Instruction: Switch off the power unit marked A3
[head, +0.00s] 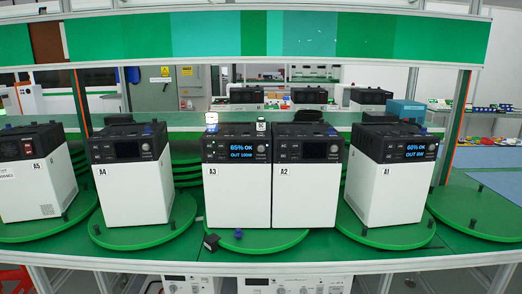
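The power unit marked A3 (238,195) stands upright near the middle, a white box with a black top panel. Its display (241,150) is lit blue and reads about "65% OK, OUT 100W", the last figures being small. A small glowing white item (211,118) sits at its top left edge. Buttons and a round knob flank the display; which one is the power switch I cannot tell. Neither of my grippers is in view.
Unit A2 (305,195) stands right beside A3 with a dark display. Unit A1 (390,195) has a lit display; A4 (131,195) and A5 (32,185) look dark. Green turntables (150,238) carry the units. A small black block (211,243) lies before A3. A green-panelled beam (250,35) crosses above.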

